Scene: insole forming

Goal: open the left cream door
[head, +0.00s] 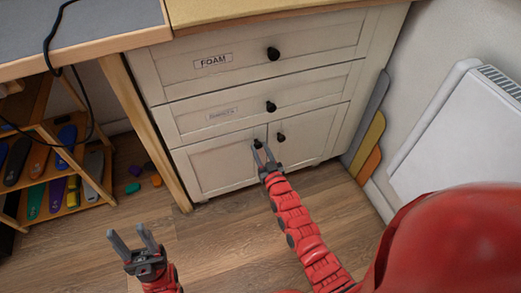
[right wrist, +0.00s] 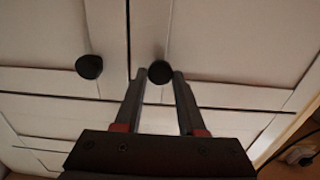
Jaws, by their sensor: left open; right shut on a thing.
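The left cream door (head: 215,166) is at the bottom left of the cream cabinet and looks closed, flush with the right door (head: 311,135). Its black round knob (head: 257,143) is near its upper right corner. My right gripper (head: 263,153) is at this knob, its fingers shut on it. In the right wrist view the knob (right wrist: 160,72) sits between the tips of the right gripper (right wrist: 159,82). My left gripper (head: 133,240) is open and empty above the floor at the lower left, apart from the cabinet.
The right door's knob (head: 280,137) is close beside my right gripper. Two drawers, one labelled FOAM (head: 212,61), are above the doors. A wooden rack (head: 62,180) with insoles stands left, a white heater (head: 465,135) right. Floor before the left door is mostly clear.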

